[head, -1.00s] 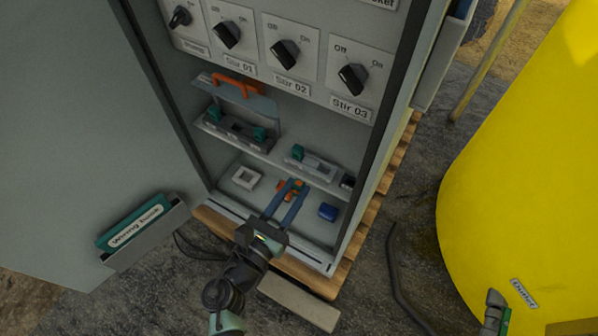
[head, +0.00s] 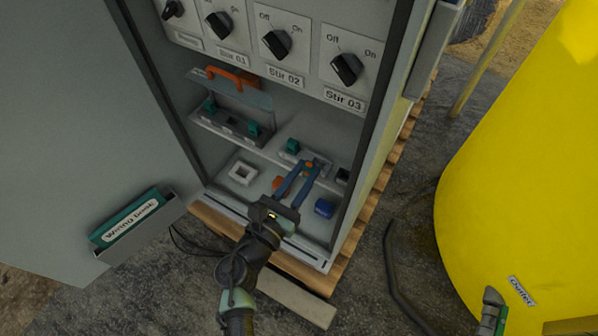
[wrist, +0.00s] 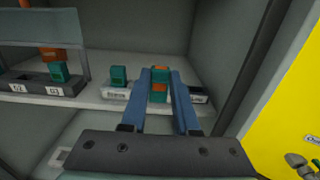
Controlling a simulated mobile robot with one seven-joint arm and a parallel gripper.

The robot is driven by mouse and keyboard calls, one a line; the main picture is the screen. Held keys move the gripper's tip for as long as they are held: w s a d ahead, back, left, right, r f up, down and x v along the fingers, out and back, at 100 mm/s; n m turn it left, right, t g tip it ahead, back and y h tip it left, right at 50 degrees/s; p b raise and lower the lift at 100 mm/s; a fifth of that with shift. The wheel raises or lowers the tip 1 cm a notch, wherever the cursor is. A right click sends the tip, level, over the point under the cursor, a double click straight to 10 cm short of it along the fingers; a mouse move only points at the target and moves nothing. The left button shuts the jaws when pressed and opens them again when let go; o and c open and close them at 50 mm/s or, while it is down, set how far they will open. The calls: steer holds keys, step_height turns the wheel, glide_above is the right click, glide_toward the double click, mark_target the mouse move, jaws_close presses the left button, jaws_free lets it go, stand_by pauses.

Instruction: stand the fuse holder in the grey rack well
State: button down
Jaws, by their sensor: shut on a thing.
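My gripper (head: 303,172) has two blue fingers and is shut on the fuse holder, a small teal and orange block (wrist: 160,87). In the head view only its orange part (head: 310,166) shows clearly between the fingertips. It is held in front of the light grey rack (wrist: 117,94) on the low shelf. That rack also shows in the head view (head: 321,161), with a teal block (head: 292,146) standing at its left end. A dark opening (wrist: 196,97) shows right of my fingers. My fingers hide the rack's middle, and I cannot tell whether the fuse holder touches it.
A darker rack (head: 231,128) with teal blocks stands left, under a raised clear cover with an orange handle (head: 231,77). On the cabinet floor are a white square frame (head: 242,173), an orange thing (head: 279,183) and a blue block (head: 325,208). Cabinet walls flank my arm.

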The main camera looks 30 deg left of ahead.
mark_target(311, 164)
steer(key=shift+w+d+b, duration=0.1)
steer(key=shift+w+b, duration=0.55)
steer(key=shift+w, duration=1.65)
steer(key=shift+f+b, duration=0.95)
steer(key=shift+f, duration=0.1)
steer(key=c, duration=0.6)
jaws_free()
